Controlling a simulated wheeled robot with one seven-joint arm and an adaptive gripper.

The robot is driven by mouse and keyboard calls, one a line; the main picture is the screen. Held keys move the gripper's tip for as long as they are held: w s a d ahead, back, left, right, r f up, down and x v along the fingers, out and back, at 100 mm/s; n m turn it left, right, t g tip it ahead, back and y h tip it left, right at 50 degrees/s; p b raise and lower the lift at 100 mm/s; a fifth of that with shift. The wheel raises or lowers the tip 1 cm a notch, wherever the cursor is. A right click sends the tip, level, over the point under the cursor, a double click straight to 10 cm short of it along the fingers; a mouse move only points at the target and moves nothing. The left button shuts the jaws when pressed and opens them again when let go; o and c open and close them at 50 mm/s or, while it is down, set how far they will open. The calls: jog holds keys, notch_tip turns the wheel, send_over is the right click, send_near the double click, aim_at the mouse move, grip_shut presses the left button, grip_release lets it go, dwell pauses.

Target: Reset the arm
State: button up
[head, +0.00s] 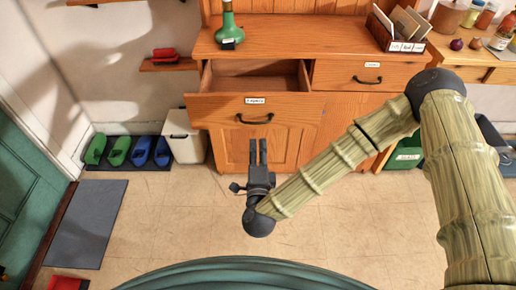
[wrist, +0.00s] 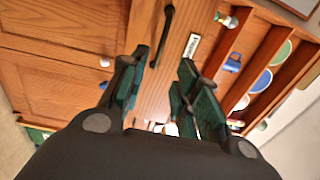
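My gripper (head: 258,143) points at the wooden cabinet (head: 220,145), just below and in front of the pulled-out drawer (head: 222,108). In the wrist view its two dark green-padded fingers (wrist: 161,60) stand apart with nothing held between them. The drawer's dark handle (head: 254,118) is above the fingertips in the head view. The handle also shows beyond the fingers in the wrist view (wrist: 162,36), and the gripper seems clear of it. My arm is bent, reaching in from the right.
A green bottle (head: 229,26) and a card box (head: 398,30) stand on the cabinet top. A white bin (head: 184,137) and slippers (head: 129,150) are left of the cabinet. A green crate (head: 405,153) is at the right. The tiled floor (head: 165,215) left of my gripper is clear.

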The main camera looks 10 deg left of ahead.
dwell(0.3)
jog(key=s+d+f+n+g+p, duration=0.5)
jog(key=s+d+f+n+g, duration=0.6)
jog(key=d+f, duration=0.4)
jog(key=s+d+f+n+g+h+p, duration=0.1)
jog(key=s+d+g+h, duration=0.1)
jog(key=s+d, duration=0.7)
jog(key=s+d+f+n+g+h+p, duration=0.1)
jog(key=s+d+g, duration=0.3)
jog(key=s+d, duration=0.5)
jog(key=d+n+h, duration=0.1)
jog(key=d, duration=0.3)
jog(key=shift+s+f+n+g+h+p, duration=0.3)
jog(key=shift+h, duration=0.1)
